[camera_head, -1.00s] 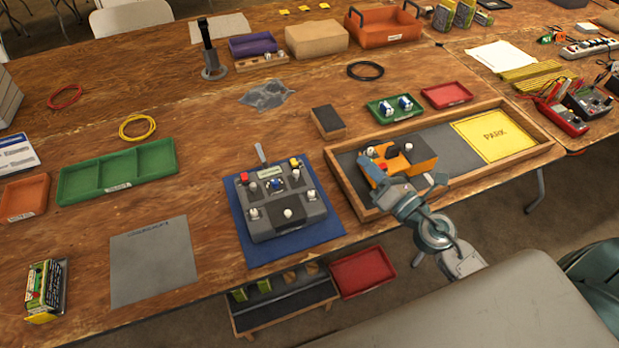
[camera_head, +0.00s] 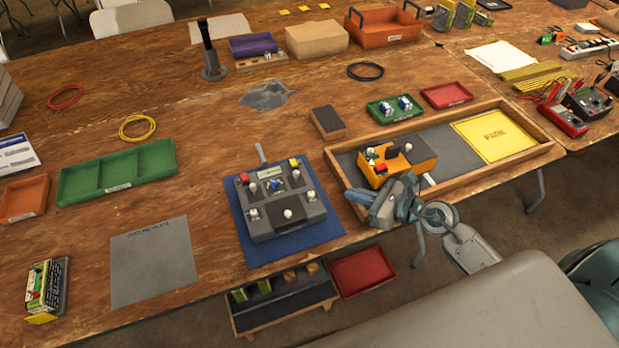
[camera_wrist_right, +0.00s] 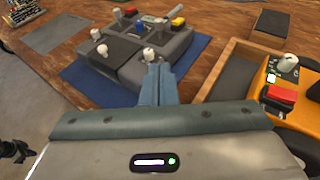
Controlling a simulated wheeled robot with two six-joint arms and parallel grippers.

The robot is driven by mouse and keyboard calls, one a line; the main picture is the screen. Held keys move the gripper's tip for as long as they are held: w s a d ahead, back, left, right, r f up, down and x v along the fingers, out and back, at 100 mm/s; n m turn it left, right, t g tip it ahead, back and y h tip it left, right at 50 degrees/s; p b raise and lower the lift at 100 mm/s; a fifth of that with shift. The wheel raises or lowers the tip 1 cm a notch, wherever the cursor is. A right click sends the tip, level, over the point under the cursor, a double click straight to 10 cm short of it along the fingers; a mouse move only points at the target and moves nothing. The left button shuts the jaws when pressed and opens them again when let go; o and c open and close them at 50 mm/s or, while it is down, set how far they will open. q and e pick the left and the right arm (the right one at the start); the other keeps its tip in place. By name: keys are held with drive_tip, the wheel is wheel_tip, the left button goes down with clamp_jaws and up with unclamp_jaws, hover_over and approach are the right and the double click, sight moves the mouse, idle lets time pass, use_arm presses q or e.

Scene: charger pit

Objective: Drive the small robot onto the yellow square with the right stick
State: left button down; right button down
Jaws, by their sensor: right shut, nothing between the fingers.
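The grey controller (camera_head: 262,230) sits on a blue mat (camera_head: 330,233) and has several white-topped sticks and knobs, a red button and a yellow button. It also shows in the right wrist view (camera_wrist_right: 185,52). The small orange robot (camera_head: 425,165) stands in the left part of a wooden-framed pit, on its grey floor. The yellow square (camera_head: 480,146), marked PARK, is at the pit's right end. My right gripper (camera_head: 352,194) is shut and empty, right of the controller, by the pit's near left corner. In the wrist view its fingers (camera_wrist_right: 155,82) point towards the controller. My left gripper is out of view.
The pit's wooden rim (camera_head: 465,177) stands close to my right gripper. A black-topped block (camera_head: 328,122) lies behind the controller, and a green tray (camera_head: 393,109) behind the pit. A grey sheet (camera_head: 153,262) lies to the left. A red tray (camera_head: 363,272) is below the table edge.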

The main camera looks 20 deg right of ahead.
sight(298, 176)
drive_tip(key=p+x, duration=0.1)
drive_tip(key=x, duration=0.3)
drive_tip(key=p+x, duration=0.1)
drive_tip(key=x, duration=0.4)
drive_tip(key=r+p+x, duration=0.1)
drive_tip(key=x, duration=0.3)
drive_tip(key=shift+w+a+p, duration=0.3)
drive_tip(key=shift+w+p, duration=0.05)
